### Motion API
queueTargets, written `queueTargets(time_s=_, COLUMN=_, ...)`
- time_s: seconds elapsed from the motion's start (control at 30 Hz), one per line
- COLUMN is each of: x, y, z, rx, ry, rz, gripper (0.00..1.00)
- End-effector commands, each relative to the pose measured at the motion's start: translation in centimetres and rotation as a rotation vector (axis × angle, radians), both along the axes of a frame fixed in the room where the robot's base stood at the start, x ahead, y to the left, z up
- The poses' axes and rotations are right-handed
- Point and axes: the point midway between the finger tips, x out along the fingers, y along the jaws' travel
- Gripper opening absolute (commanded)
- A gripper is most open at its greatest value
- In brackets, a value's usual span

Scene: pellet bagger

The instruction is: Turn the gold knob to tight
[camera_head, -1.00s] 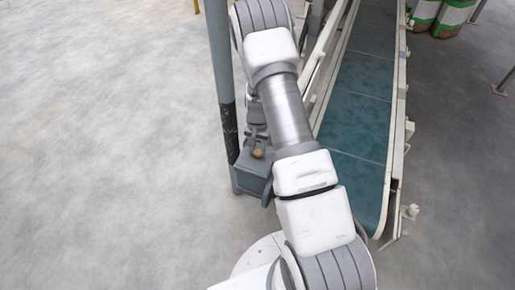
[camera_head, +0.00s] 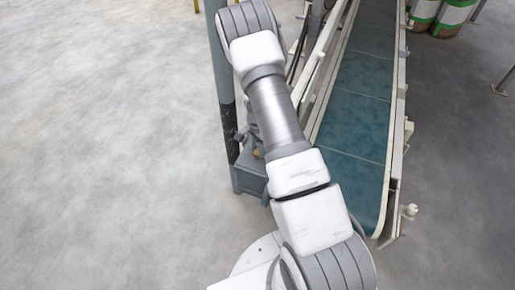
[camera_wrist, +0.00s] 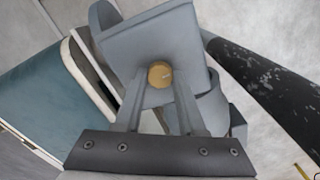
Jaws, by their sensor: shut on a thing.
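The gold knob (camera_wrist: 159,74) is a small round brass disc on the grey housing (camera_wrist: 150,40) in the wrist view. A small pale mark shows on its face, too small to read. My gripper (camera_wrist: 160,82) has one finger on each side of the knob and is shut on it. In the head view a small part of the knob (camera_head: 257,153) shows beside my arm, on top of the grey housing (camera_head: 249,181). My arm hides most of my gripper there. No tight marking can be made out.
A dark, scuffed post (camera_head: 228,125) stands just left of the housing and also shows in the wrist view (camera_wrist: 265,95). The teal conveyor belt (camera_head: 350,125) with pale side rails runs on the right. Open concrete floor (camera_head: 110,150) lies to the left.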

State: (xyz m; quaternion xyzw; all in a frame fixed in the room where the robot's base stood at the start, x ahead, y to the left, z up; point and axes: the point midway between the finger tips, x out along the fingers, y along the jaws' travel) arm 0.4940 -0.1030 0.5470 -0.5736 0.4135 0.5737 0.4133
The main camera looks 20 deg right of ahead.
Motion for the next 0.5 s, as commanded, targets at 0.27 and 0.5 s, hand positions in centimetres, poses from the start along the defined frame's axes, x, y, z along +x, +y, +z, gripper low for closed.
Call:
queueTargets(time_s=0.27, x=0.06, y=0.02, z=0.02, rx=0.000, ry=-0.001, rz=-0.006, gripper=0.00)
queueTargets(time_s=0.5, x=0.04, y=0.01, z=0.02, rx=0.000, ry=-0.001, rz=-0.005, gripper=0.64)
